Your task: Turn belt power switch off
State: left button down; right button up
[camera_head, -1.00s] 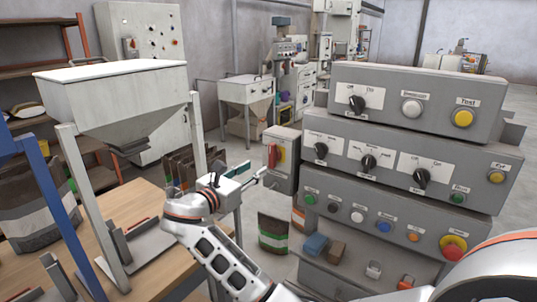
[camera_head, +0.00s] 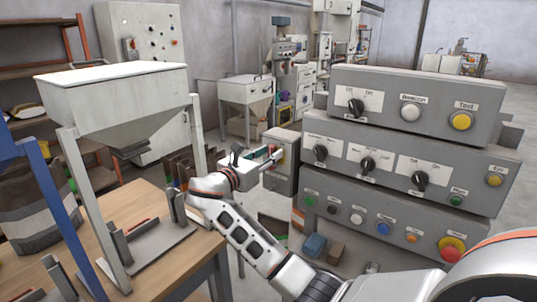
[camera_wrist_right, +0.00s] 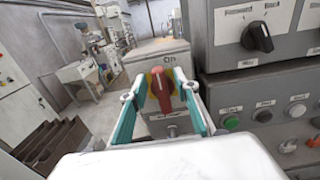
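A red rotary handle (camera_wrist_right: 161,88) sits on a yellow plate on the front of a small grey switch box (camera_head: 285,182). Its label reads "On" above the handle. The handle stands nearly upright, leaning slightly to the left at the top. In the head view my gripper mostly covers it. My right gripper (camera_head: 271,163) is open in front of this box. In the wrist view its two teal-sided fingers lie on either side of the handle. I cannot tell whether they touch it. My left gripper is not in view.
Stacked grey control panels (camera_head: 400,145) with knobs and buttons stand close to the right of the switch box. A wooden table (camera_head: 150,255) and a hopper (camera_head: 115,95) stand on the left. Blue and brown blocks (camera_head: 314,245) lie below the panels, near my right arm.

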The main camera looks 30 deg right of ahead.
grip_shut()
